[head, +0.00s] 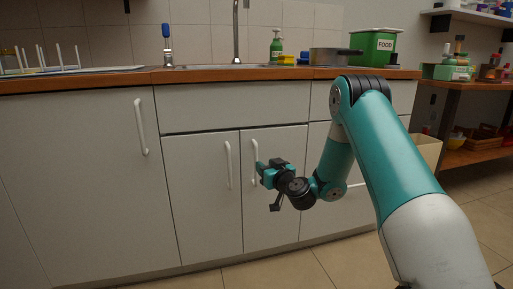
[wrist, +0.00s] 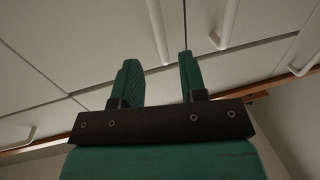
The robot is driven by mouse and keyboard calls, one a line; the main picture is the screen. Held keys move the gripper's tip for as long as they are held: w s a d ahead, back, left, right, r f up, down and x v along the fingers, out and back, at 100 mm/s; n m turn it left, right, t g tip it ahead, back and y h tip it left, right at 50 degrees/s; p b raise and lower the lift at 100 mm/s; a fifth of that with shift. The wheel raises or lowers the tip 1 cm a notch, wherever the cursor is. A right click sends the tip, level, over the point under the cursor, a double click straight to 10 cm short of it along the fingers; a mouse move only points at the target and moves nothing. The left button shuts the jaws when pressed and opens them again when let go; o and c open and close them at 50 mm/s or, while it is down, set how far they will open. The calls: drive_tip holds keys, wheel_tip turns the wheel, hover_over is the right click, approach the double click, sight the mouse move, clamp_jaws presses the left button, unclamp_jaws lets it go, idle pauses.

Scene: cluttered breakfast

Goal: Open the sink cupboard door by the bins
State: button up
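Two pale grey doors stand under the sink. The right sink door (head: 285,200) has a white vertical handle (head: 254,148), and the left sink door (head: 200,205) has its own handle (head: 228,165). Both doors are shut. My gripper (head: 261,173) is in front of the right door's handle and hides part of it. In the wrist view my gripper (wrist: 158,78) is open, its two teal fingers apart with nothing held. That handle (wrist: 157,30) shows beyond the gap between the fingertips; I cannot tell if they touch it. The left door's handle (wrist: 228,22) is beside it.
A larger door with a white handle (head: 140,127) is at the left. The wooden worktop (head: 220,73) carries a green food caddy (head: 375,46), a pot (head: 333,56) and a soap bottle (head: 276,46). A cream bin-like box (head: 428,150) stands right. Tiled floor in front is clear.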

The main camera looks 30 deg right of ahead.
drive_tip(key=w, duration=0.2)
drive_tip(key=w+p, duration=0.1)
drive_tip(key=w, duration=0.4)
drive_tip(key=shift+w+d+p, duration=0.3)
drive_tip(key=shift+d, duration=0.05)
clamp_jaws()
